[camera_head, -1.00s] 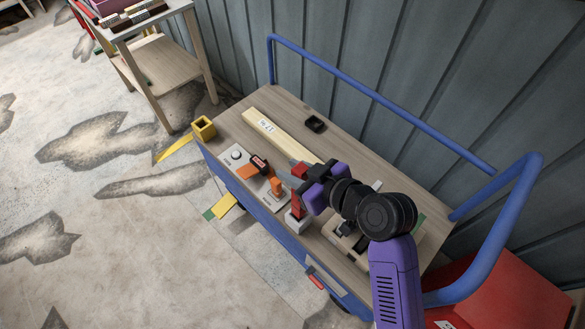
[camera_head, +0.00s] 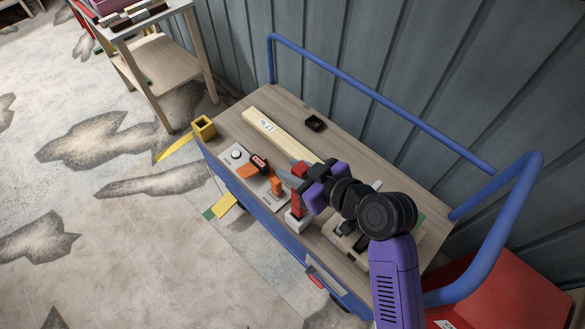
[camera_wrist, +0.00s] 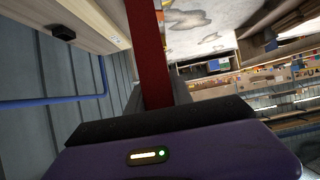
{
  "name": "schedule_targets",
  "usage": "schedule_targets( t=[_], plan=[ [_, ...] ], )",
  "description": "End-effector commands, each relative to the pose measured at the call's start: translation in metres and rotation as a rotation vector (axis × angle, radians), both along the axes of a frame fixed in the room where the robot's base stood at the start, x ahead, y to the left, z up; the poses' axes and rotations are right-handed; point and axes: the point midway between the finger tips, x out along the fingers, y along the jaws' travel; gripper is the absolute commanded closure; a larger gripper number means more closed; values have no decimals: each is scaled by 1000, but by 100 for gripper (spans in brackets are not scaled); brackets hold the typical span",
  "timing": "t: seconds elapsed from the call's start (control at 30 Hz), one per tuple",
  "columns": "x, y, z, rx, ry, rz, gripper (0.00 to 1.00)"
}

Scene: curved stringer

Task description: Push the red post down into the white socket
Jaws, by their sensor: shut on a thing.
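The red post (camera_head: 297,205) stands roughly upright near the front edge of the cart top. Its lower end is at the white socket (camera_head: 294,222); I cannot tell how deep it sits. My purple and black gripper (camera_head: 303,186) is shut on the post and hides part of it. A red part also shows above the jaws in the head view. In the wrist view the red post (camera_wrist: 149,55) runs up from the jaws, and its far end is out of the frame.
A grey panel with an orange block (camera_head: 277,186) and a black-and-red piece (camera_head: 260,163) lies left of the post. A pale wooden bar (camera_head: 268,127) and a small black tray (camera_head: 315,123) lie behind. A blue rail (camera_head: 380,102) bounds the cart's back.

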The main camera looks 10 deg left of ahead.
Motion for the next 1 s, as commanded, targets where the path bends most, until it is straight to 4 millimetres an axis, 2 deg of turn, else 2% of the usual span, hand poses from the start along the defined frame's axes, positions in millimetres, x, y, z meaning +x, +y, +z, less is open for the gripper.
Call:
schedule_targets(
  t=[0.37,1.0],
  plan=[
    [0,0,0,1,-1,0,100],
    [0,0,-14,0,0,0,100]
  ],
)
